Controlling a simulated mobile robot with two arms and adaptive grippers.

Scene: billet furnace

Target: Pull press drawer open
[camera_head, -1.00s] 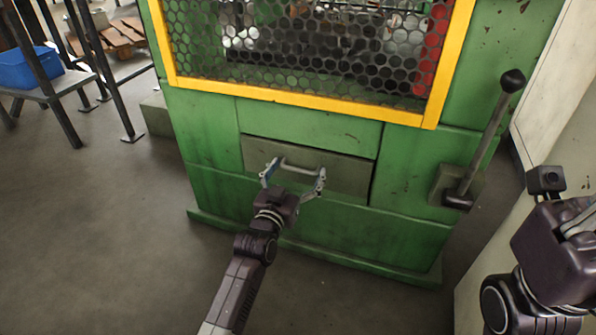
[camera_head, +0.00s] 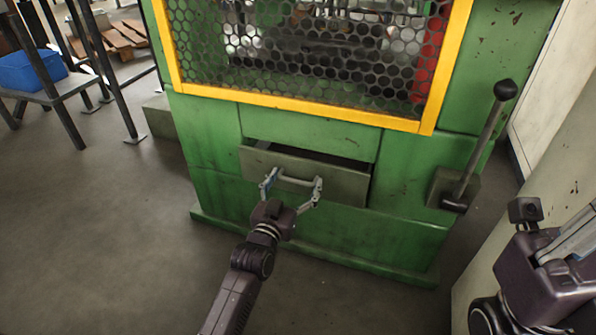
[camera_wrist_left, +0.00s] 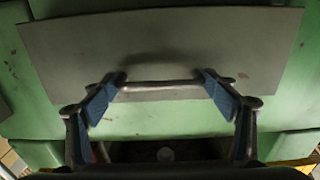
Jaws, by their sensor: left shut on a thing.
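The press drawer (camera_head: 345,188) is a dull grey-green front low in the green press (camera_head: 405,165). It stands slightly open, with a dark gap along its top edge. Its bar handle (camera_head: 297,181) runs across the middle of the front. My left gripper (camera_head: 293,184) has its two fingers at the two ends of the handle, shut on it. The left wrist view shows the handle (camera_wrist_left: 160,86) between the blue finger pads, against the drawer front (camera_wrist_left: 200,40). My right gripper (camera_head: 577,238) is partly in view at the right edge; its fingertips are cut off.
A lever with a black knob (camera_head: 505,90) stands on the press's right side. A yellow-framed mesh guard (camera_head: 300,110) is above the drawer. A blue bin (camera_head: 30,70) sits on a stand at left. The floor (camera_head: 110,240) before the press is clear at left.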

